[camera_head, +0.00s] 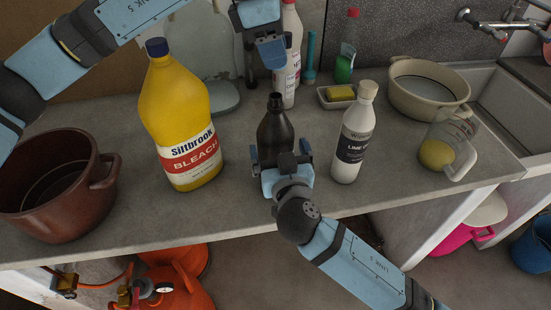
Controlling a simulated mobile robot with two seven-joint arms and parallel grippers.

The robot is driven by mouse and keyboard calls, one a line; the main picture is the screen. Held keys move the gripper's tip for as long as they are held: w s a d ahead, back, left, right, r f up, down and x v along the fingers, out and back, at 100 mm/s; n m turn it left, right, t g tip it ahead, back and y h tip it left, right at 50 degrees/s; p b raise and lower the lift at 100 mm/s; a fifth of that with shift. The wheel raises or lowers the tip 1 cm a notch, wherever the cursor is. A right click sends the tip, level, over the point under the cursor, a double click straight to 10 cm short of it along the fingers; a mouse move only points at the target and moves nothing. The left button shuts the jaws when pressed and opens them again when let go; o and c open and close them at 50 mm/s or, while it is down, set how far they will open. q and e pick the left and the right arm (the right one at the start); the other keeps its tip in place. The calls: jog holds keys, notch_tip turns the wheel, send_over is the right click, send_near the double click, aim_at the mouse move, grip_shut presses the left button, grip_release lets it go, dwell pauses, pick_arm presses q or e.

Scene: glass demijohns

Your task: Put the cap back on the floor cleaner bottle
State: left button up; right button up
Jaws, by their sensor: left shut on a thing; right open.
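A dark bottle (274,132) with a narrow bare neck stands upright on the counter; I take it for the floor cleaner bottle, though its label is hidden. My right gripper (281,156) is open at the near side of its lower body, with its fingers apart to left and right. I cannot tell whether they touch it. A gap separates the fingertips from the neck.
A yellow bleach bottle (178,115) stands left, a white bottle (353,140) close right. A white-and-red bottle (291,70) is behind my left gripper. A brown pot (62,205), soap dish (325,97), basin (405,100) and jug (460,130) stand around. The counter's front edge is near.

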aim_at(280, 96)
jog(key=shift+w+a, duration=0.2)
jog(key=shift+w, duration=0.75)
jog(key=shift+w+a, duration=0.15)
jog(key=shift+w, duration=0.75)
jog(key=shift+c, duration=0.2)
jog(key=c, duration=1.1)
pick_arm(q)
jog(key=shift+f, duration=2.45)
pick_arm(e)
jog(key=shift+o, duration=0.2)
